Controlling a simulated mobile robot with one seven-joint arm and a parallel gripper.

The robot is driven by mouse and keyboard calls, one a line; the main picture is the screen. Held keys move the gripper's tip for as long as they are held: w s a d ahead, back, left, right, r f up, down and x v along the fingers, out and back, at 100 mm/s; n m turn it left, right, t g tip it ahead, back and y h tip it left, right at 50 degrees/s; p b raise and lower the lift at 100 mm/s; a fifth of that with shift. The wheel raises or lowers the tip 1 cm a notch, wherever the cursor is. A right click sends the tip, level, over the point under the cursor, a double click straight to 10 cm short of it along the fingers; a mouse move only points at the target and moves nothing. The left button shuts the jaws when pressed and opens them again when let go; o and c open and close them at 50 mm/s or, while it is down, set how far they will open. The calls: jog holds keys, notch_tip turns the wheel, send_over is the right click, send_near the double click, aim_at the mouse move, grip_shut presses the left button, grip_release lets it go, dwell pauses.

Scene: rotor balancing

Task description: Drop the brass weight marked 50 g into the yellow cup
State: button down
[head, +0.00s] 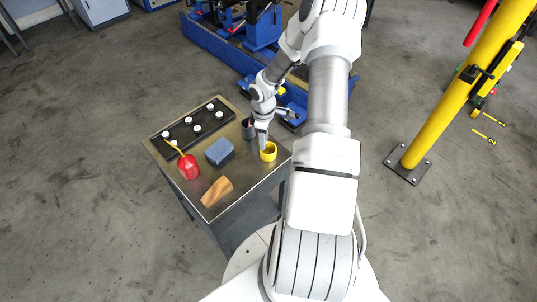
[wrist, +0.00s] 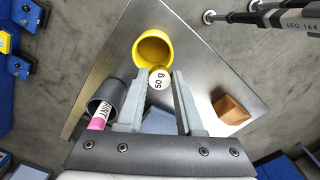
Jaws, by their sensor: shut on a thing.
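The brass weight (wrist: 159,77) shows its white top marked 50 g in the wrist view, between the fingertips of my gripper (wrist: 159,76). My gripper is shut on it. The yellow cup (wrist: 152,50) lies just beyond the weight in that view, its opening facing the camera and its near rim partly covered by the weight. In the head view my gripper (head: 263,138) points down at the far side of the yellow cup (head: 268,153). The weight cannot be made out there, and its height over the rim is unclear.
A dark grey cup (wrist: 107,95) with a pink-labelled item stands close beside the yellow cup. The metal table (head: 245,185) also bears a blue block (head: 219,152), a wooden block (head: 216,191), a red object (head: 188,167) with a yellow handle, and a black tray (head: 182,133) with several white-topped pieces.

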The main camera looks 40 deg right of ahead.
jog(key=shift+s+f+b, duration=0.1)
jog(key=shift+f+b, duration=0.55)
jog(key=shift+f, duration=0.85)
jog(key=shift+c, duration=2.3)
grip_release()
jog(key=shift+r, duration=0.1)
notch_tip(320, 180, up, 17)
jog(key=shift+b, duration=0.3)
jog(key=shift+r, duration=0.15)
